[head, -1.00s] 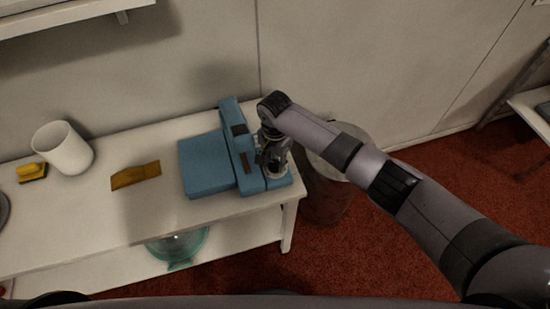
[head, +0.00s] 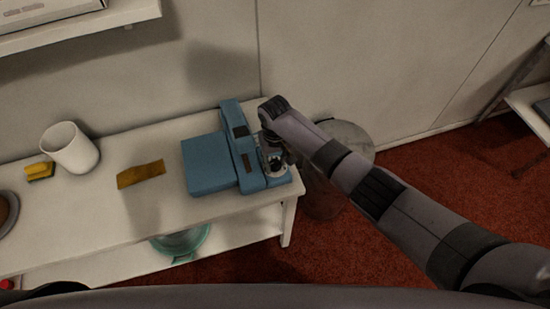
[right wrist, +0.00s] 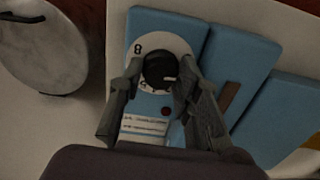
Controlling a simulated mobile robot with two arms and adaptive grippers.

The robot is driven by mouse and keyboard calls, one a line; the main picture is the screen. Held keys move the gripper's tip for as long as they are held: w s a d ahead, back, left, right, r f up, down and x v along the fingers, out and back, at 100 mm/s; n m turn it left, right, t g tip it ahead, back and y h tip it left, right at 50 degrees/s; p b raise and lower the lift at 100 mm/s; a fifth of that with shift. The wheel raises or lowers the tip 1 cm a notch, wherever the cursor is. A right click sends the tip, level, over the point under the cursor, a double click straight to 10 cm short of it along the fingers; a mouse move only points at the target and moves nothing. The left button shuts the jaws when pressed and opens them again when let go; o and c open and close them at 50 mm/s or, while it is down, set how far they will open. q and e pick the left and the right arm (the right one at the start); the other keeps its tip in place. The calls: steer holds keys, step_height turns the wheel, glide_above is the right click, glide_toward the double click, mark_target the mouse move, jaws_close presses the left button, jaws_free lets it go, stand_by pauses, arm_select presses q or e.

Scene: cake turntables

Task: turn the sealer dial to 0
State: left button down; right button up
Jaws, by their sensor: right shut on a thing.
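The blue sealer (head: 209,163) stands at the right end of the white table. Its black dial (right wrist: 158,66) sits on a white disc (right wrist: 150,43) with printed figures, only partly readable. A small white mark shows on the right side of the knob in the right wrist view. My right gripper (right wrist: 160,80) has its fingers on either side of the knob and is shut on it. In the head view the right gripper (head: 274,160) is over the sealer's right end, partly hidden by my arm. My left gripper is not in view.
A grey round-topped bin (head: 348,138) stands just right of the table. Left of the sealer are a mustard cloth (head: 140,174), a white cup (head: 70,148) and a yellow sponge (head: 39,171). A teal bowl (head: 182,243) is on the lower shelf.

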mark_target(275, 163)
steer(key=n, duration=0.4)
steer(key=shift+n+p, duration=0.3)
steer(key=shift+n, duration=0.1)
stand_by(0.4)
steer(key=o, duration=1.1)
steer(key=shift+o, duration=0.2)
steer(key=shift+a+r, duration=0.1)
steer(key=shift+r, duration=0.6)
step_height(275, 163, up, 7)
steer(key=shift+f, duration=0.2)
